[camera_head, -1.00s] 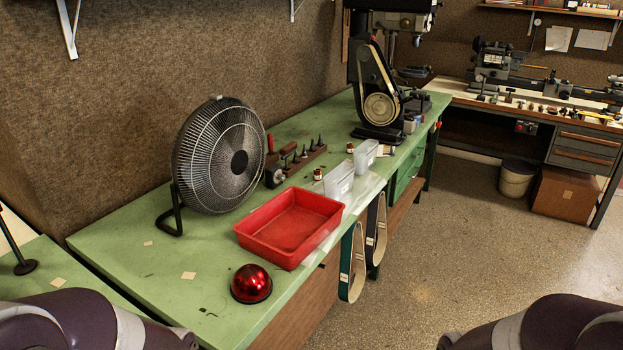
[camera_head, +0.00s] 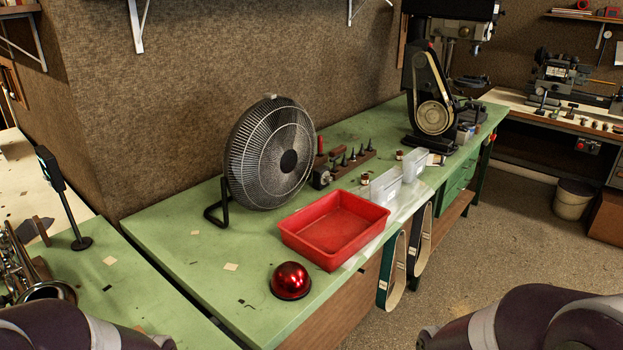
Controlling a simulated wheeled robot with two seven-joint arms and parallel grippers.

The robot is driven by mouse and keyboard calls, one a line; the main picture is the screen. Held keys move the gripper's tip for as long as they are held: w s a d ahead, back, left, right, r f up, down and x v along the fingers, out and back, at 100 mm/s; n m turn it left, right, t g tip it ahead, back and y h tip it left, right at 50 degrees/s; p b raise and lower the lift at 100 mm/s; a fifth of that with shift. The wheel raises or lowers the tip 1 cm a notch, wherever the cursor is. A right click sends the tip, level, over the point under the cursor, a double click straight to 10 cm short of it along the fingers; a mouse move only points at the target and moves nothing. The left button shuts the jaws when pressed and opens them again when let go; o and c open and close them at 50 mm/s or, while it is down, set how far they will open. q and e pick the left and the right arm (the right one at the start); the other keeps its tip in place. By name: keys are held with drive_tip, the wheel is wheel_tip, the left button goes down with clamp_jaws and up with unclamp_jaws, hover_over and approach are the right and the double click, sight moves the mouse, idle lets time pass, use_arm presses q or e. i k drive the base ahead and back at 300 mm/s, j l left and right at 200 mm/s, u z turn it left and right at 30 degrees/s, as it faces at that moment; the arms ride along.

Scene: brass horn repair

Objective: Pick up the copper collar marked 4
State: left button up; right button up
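I cannot make out a copper collar marked 4 anywhere in the head view. A green bench (camera_head: 180,240) runs along the wall, with an empty red tray (camera_head: 335,227) near its front edge. Only dark upper parts of my two arms show at the bottom left and bottom right corners. Both of my grippers are out of the picture, so what they hold is hidden.
A black fan (camera_head: 270,155) stands behind the tray, and a shiny red dome (camera_head: 290,281) sits in front of it. Clear bins (camera_head: 385,187) and a belt machine (camera_head: 432,105) are further right. Brass horn parts (camera_head: 35,280) lie on a second green bench at left.

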sight(365, 177)
drive_tip(key=i+l+u, duration=0.15)
drive_tip(key=u, duration=0.3)
drive_tip(key=l+u, duration=0.25)
drive_tip(key=u, duration=0.25)
drive_tip(key=i+l+u, duration=0.15)
drive_tip(key=u, duration=0.3)
drive_tip(key=l+u, duration=0.35)
drive_tip(key=u, duration=0.15)
